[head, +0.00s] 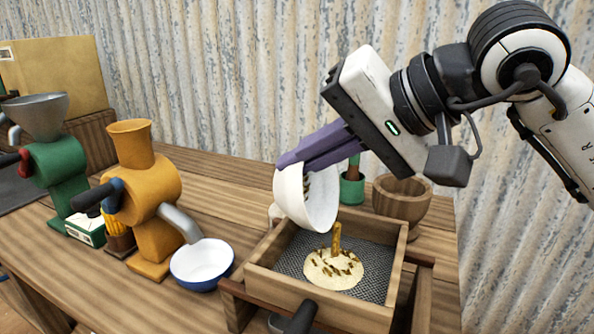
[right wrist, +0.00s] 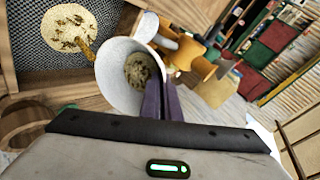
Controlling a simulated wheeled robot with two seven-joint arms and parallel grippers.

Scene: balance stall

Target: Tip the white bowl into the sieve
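The white bowl (head: 297,197) is tipped steeply on its side above the sieve (head: 290,262), a wooden frame with grey mesh. My right gripper (head: 303,163) has its purple fingers shut on the bowl's rim. In the right wrist view the bowl (right wrist: 118,72) holds some brown-flecked stuff inside. A pale round heap (head: 335,270) with brown bits lies on the mesh. A short golden-brown column (head: 337,237) stands between the bowl's lip and the heap, like a falling stream. My left gripper is not in view.
A blue-and-white bowl (head: 203,263) stands left of the sieve under the spout of an orange mill (head: 150,190). A green mill (head: 58,165) is farther left. A wooden bowl (head: 402,198) and a green pot (head: 352,188) stand behind the sieve.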

